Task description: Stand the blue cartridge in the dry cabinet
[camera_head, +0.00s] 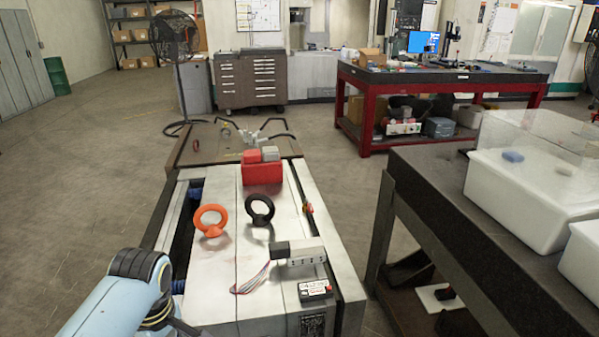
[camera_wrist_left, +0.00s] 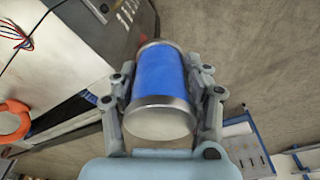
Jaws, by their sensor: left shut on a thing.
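The blue cartridge (camera_wrist_left: 158,82) is a blue cylinder with metal rims at both ends, in the middle of the left wrist view. My left gripper (camera_wrist_left: 161,75) is shut on it, with one finger on each side. The cartridge is held clear of the floor, and its pale round end faces the camera. In the head view my left arm comes in at the bottom left, and its gripper and the cartridge are out of frame. No thing is clearly recognisable as the dry cabinet. My right gripper is in neither view.
A machine bed (camera_head: 217,275) lies ahead, with an orange ring bolt (camera_head: 210,221), a black ring bolt (camera_head: 259,210) and a red box (camera_head: 262,173). A dark table (camera_head: 440,205) at right bears a white bin (camera_head: 515,205) with a clear cover. Floor at left is open.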

